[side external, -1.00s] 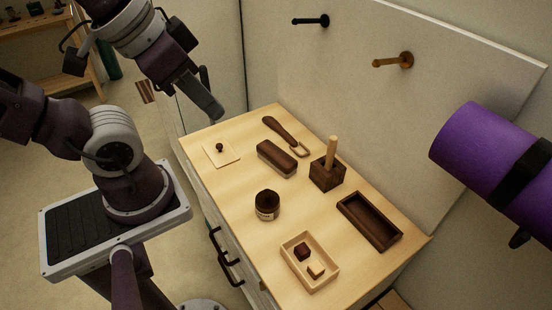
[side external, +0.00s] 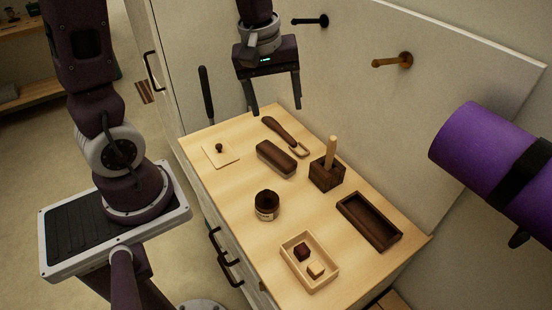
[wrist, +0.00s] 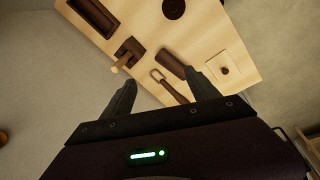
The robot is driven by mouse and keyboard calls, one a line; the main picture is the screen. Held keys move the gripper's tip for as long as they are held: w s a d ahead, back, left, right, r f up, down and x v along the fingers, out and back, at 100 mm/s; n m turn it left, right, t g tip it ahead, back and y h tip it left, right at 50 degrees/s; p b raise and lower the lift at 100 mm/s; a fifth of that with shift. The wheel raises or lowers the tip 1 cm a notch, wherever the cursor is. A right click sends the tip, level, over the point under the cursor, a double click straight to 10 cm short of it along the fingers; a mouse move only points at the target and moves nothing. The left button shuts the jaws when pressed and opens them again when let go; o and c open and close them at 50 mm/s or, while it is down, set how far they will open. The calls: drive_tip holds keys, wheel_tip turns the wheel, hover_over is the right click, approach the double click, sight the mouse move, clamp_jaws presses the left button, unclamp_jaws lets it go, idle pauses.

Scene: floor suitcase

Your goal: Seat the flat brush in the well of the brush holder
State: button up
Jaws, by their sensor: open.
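A dark brown block with a paler underside (side external: 276,158), which looks like the flat brush, lies on the wooden top; it also shows in the wrist view (wrist: 172,65). A dark square block (side external: 325,175) with a pale stick standing up from it is to its right. A shallow dark rectangular tray (side external: 345,203) lies nearer the front right. I cannot tell for sure which of these two is the brush holder. My gripper (side external: 276,110) is open and empty, pointing down above the back edge of the top, apart from everything. Its fingers also show in the wrist view (wrist: 160,78).
A dark-handled tool with a loop end (side external: 280,131) lies just behind the brush. Wall pegs and a purple roll (side external: 485,140) stand behind and right.

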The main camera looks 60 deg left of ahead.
sight(276, 154)
drive_tip(key=w+a+f+n, duration=0.1)
drive_tip(key=a+f+n, duration=0.1)
drive_tip(key=f, duration=0.3)
drive_tip(key=w+a+f+n+g, duration=0.1)
drive_tip(key=a+f+n, duration=0.1)
drive_tip(key=f, duration=0.3)
drive_tip(key=w+a+f+n+g, duration=0.1)
drive_tip(key=w+a+f+n, duration=0.1)
drive_tip(key=f, duration=0.3)
drive_tip(key=shift+a+n, duration=0.15)
drive_tip(key=shift+n, duration=0.75)
drive_tip(key=f, duration=0.7)
drive_tip(key=shift+w+a+f, duration=0.15)
drive_tip(key=shift+w+a, duration=0.1)
clamp_jaws()
